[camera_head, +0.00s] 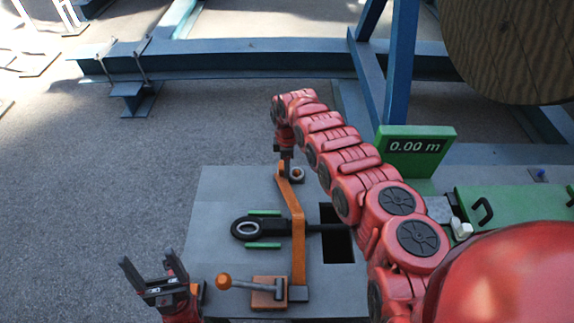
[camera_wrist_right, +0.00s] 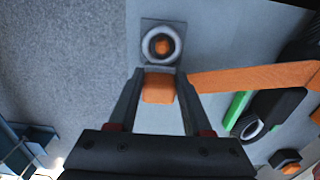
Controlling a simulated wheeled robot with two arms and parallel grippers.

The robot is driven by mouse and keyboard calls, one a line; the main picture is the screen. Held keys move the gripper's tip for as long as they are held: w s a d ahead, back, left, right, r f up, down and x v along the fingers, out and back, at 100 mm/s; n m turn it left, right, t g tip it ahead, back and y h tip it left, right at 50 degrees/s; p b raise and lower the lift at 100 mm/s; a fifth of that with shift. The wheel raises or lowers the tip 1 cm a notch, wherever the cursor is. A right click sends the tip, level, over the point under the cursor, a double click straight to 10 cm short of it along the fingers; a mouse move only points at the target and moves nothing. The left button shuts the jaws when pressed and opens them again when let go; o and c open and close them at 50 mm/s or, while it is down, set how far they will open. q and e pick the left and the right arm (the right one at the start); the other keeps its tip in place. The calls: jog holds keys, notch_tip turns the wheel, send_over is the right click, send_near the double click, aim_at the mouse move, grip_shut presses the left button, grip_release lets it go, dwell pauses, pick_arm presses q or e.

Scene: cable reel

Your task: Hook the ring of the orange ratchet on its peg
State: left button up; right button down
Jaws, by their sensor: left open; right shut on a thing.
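A bent orange bar (camera_head: 297,232) stretches over the grey panel (camera_head: 222,205). My right gripper (camera_head: 285,172) is shut on an orange piece (camera_wrist_right: 158,88) at the bar's far end. Just beyond the fingertips in the right wrist view lies a light grey ring (camera_wrist_right: 148,46) around an orange centre, on a dark square plate. That ring also shows in the head view (camera_head: 298,174), just right of the gripper. I cannot tell whether it is joined to the bar. My left gripper (camera_head: 152,268) is open and empty at the panel's lower left.
A black eye with a pale ring (camera_head: 247,229) lies between green strips. A square opening (camera_head: 338,246) is right of the bar. A green 0.00 m display (camera_head: 416,147) and blue steel beams (camera_head: 230,57) stand behind.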

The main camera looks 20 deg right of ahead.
jog(key=shift+f, duration=0.2)
jog(key=shift+c, duration=1.3)
grip_release()
jog(key=shift+r, duration=0.1)
notch_tip(320, 180, up, 17)
jog(key=b, duration=0.3)
jog(key=shift+r, duration=0.15)
